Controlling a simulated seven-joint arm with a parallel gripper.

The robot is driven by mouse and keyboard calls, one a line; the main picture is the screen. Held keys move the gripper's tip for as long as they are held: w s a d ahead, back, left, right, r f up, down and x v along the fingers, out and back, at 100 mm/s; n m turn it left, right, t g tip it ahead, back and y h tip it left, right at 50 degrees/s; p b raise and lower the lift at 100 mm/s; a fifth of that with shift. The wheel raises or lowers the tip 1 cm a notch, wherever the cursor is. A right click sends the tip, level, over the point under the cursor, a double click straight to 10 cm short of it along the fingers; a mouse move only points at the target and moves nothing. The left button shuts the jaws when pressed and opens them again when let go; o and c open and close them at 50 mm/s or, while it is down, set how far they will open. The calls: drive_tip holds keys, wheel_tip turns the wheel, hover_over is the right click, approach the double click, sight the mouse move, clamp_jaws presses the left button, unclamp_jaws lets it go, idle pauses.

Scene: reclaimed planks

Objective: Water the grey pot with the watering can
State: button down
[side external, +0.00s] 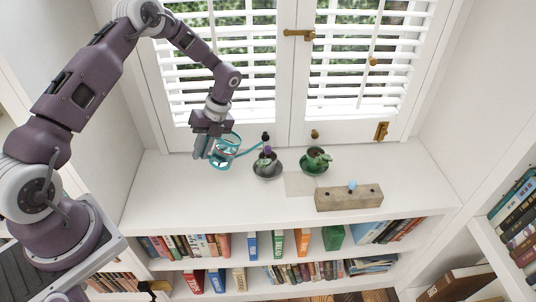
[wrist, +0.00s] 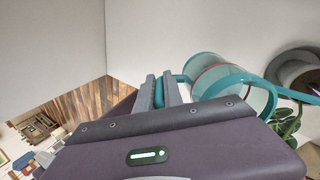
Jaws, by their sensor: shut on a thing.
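My gripper (side external: 203,148) is shut on the teal handle of the watering can (side external: 229,148). The can has a clear body with teal rims and is held above the white shelf top, left of the pots. Its thin teal spout reaches right toward the grey pot (side external: 268,172), with the tip near the plant in that pot. I cannot tell whether any water is flowing. In the wrist view the can (wrist: 235,85) is right of my fingers (wrist: 167,91), and the grey pot (wrist: 289,64) is at the right edge, partly cut off.
A green pot (side external: 318,166) with a plant stands right of the grey one. A long wooden block (side external: 348,199) with a blue item on it lies near the front edge. Shuttered windows (side external: 230,80) stand behind. The shelf top (side external: 165,195) is bare at left.

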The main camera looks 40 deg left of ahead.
drive_tip(key=shift+r, duration=0.15)
drive_tip(key=s+f+t, duration=0.1)
drive_tip(key=f, duration=0.2)
drive_tip(key=s+a+f+t+h, duration=0.1)
drive_tip(key=f, duration=0.2)
drive_tip(key=s+f+t+h, duration=0.1)
drive_tip(key=f, duration=0.2)
drive_tip(key=shift+a+t, duration=0.3)
drive_tip(key=shift+w, duration=0.1)
drive_tip(key=shift+a+f+t, duration=0.1)
drive_tip(key=shift+f+t, duration=0.1)
drive_tip(key=shift+t, duration=0.2)
